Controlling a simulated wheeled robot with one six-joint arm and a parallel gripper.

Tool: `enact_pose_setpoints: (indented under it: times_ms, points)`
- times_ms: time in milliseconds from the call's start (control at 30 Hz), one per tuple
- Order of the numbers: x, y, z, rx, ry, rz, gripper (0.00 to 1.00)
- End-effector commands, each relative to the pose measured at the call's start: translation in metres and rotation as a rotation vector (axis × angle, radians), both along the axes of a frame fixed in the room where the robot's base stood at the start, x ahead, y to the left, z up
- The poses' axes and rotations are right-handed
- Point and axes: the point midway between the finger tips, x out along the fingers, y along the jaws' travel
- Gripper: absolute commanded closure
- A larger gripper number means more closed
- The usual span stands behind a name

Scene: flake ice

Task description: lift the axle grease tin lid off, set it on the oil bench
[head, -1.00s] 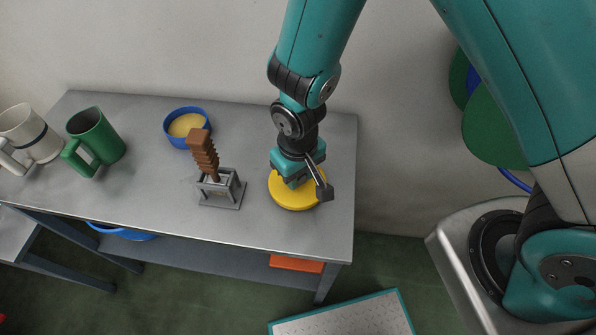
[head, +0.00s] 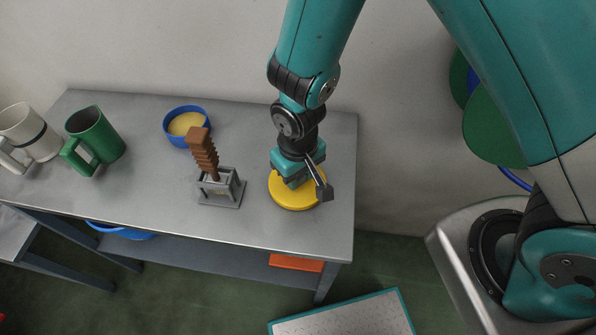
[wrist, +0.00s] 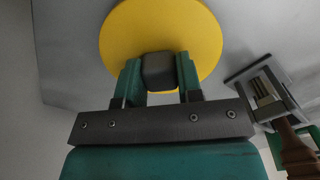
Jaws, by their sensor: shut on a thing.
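The lid is a flat yellow disc (head: 290,200) with a dark grey block-shaped knob (wrist: 158,72). It is low at the right end of the grey metal bench (head: 330,225), and looks flat against the top; any small gap cannot be made out. My gripper (head: 298,179) is above the lid, and the wrist view shows its two teal fingers (wrist: 158,75) shut on the knob from both sides. A round blue open container (head: 168,132) with pale yellow content, seemingly the grease tin, stands at the back of the bench, apart from the lid.
A grey metal holder (head: 221,199) with a brown-handled tool (head: 203,155) stands left of the lid. A green mug (head: 95,135) and a white mug (head: 35,135) are at the far left. The bench's right edge is close to the lid. A wall is behind.

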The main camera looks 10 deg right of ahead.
Motion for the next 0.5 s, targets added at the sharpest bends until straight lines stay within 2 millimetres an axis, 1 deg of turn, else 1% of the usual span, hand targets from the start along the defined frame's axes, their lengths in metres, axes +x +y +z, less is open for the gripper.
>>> enact_pose_setpoints:
  times_ms: [500]
  points:
    - [0.0001,0.0000,-0.0068,0.000,0.000,0.000,1.00]
